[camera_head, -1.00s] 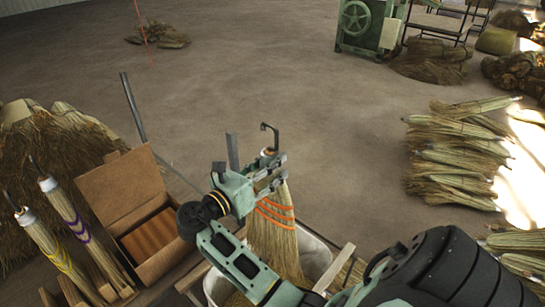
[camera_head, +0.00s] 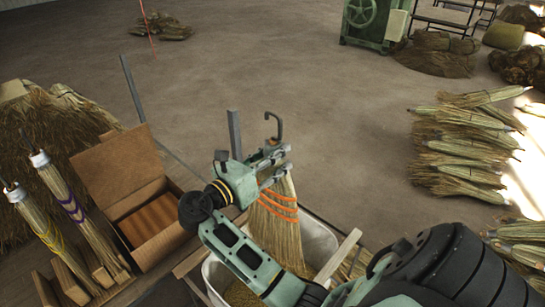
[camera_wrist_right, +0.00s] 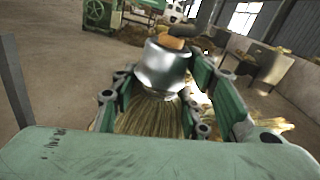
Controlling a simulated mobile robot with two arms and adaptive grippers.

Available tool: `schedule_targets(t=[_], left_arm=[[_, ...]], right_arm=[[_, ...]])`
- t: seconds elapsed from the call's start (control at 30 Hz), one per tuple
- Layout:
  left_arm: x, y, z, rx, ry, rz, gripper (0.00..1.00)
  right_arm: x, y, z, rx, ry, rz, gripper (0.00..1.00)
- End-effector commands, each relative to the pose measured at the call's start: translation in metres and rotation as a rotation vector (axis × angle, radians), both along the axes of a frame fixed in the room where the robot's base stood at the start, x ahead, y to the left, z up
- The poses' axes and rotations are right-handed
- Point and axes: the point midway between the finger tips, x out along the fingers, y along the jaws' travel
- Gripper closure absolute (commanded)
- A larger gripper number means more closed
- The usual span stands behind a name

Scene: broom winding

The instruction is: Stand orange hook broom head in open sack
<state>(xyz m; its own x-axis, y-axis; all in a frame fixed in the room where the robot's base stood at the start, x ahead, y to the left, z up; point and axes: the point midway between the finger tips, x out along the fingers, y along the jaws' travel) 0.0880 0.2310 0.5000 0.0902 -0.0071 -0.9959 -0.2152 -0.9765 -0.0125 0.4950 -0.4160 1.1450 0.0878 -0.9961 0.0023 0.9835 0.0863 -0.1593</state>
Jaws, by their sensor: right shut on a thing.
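The orange hook broom head (camera_head: 275,222) has straw bristles, orange bands and a dark hook on top. My right gripper (camera_head: 278,167) is shut on it just below the hook and holds it roughly upright, bristles down. In the right wrist view its silver cap (camera_wrist_right: 162,68) sits between the fingers, with straw below. The white open sack (camera_head: 318,243) is under and around the bristles in the head view. My right forearm hides the lower bristle ends, so I cannot tell whether they touch the bottom. My left gripper is out of view.
Left of the sack stand an open cardboard box (camera_head: 118,172) and two brooms with purple (camera_head: 72,205) and yellow (camera_head: 45,232) bands. A wooden slat (camera_head: 338,255) is at the sack's right. Straw bundles (camera_head: 465,150) lie at the right.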

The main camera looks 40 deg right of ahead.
Motion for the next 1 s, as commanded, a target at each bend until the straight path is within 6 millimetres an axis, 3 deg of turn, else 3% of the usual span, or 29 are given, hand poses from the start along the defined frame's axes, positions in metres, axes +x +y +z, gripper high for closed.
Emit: schedule_targets(t=[1.0], left_arm=[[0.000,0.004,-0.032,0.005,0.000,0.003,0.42]], right_arm=[[0.000,0.000,-0.081,-0.001,0.000,0.000,1.00]])
